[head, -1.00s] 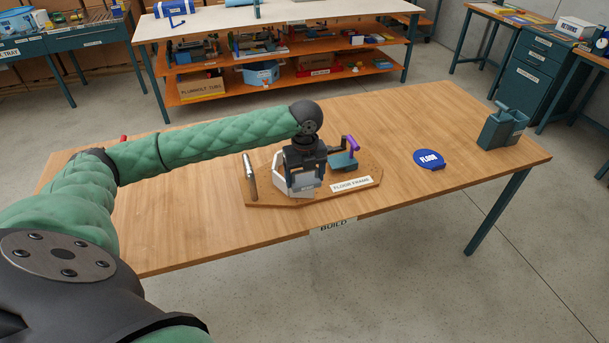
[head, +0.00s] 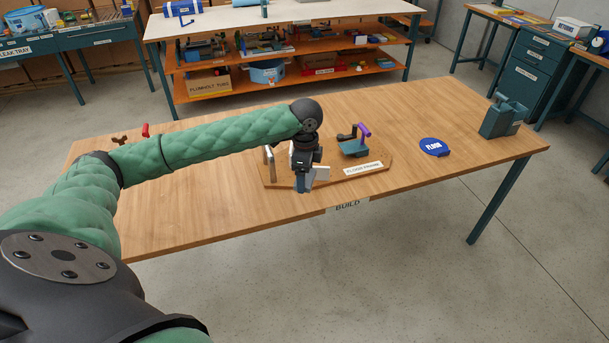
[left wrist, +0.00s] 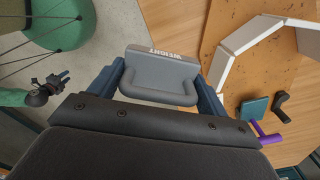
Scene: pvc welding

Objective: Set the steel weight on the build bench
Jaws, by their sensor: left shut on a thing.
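The grey steel weight (left wrist: 160,75), lettered WEIGHT and with a rounded handle, sits between the blue fingers of my left gripper (left wrist: 163,82) in the left wrist view. The gripper is shut on it. In the head view my left gripper (head: 301,186) points down near the front edge of the build bench (head: 440,115), and the weight is mostly hidden. I cannot tell how high it is held. A dark shape like my right gripper (left wrist: 58,82) shows small at the left of the wrist view; its jaws are unclear.
A wooden floor frame board (head: 378,168) with white walls (left wrist: 240,35) lies beside the gripper. A teal clamp with a purple handle (head: 355,145), a blue FLOOD disc (head: 434,147) and a teal holder (head: 503,118) stand rightward. The bench's right half has clear wood.

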